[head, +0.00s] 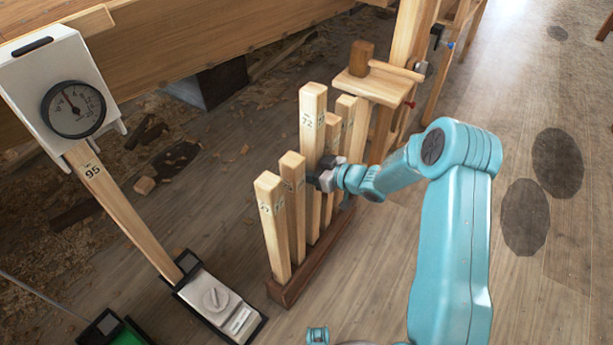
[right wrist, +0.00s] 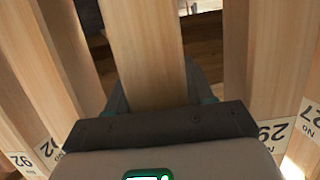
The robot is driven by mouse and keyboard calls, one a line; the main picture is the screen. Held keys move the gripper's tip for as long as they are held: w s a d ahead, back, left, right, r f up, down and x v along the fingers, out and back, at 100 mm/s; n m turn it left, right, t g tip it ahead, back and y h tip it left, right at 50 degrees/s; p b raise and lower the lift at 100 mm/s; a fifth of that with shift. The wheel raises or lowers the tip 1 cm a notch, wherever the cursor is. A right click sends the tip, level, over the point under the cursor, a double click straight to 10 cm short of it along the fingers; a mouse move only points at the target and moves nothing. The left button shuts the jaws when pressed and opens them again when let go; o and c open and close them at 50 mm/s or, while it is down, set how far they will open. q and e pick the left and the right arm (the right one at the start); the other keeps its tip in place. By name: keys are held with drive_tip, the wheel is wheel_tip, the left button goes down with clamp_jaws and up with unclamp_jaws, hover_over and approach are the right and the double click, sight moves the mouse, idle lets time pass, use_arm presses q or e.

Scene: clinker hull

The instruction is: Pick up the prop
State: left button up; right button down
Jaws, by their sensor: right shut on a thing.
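Several pale wooden props stand upright in a dark wooden rack (head: 290,288) in the middle of the head view. My right gripper (head: 322,180) comes from the right and is shut on the tallest prop (head: 312,110), partway up its length. That prop fills the middle of the right wrist view (right wrist: 145,60), between the fingers, and still stands upright among the others. A shorter prop (head: 272,225) stands at the near end of the rack. Number labels show on neighbouring props in the right wrist view; the fingers hide part of the held prop. My left gripper is not in view.
A leaning post marked 95 (head: 120,205) stands at left between a dial gauge (head: 72,108) and a white scale-like base (head: 218,302). A wooden bench-like stand (head: 375,85) is just behind the rack. Plank hull (head: 190,40) runs along the back.

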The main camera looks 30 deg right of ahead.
sight(305, 121)
wheel_tip(305, 121, up, 15)
drive_tip(key=p, duration=0.5)
drive_tip(key=shift+r, duration=0.45)
drive_tip(key=shift+w+a, duration=0.1)
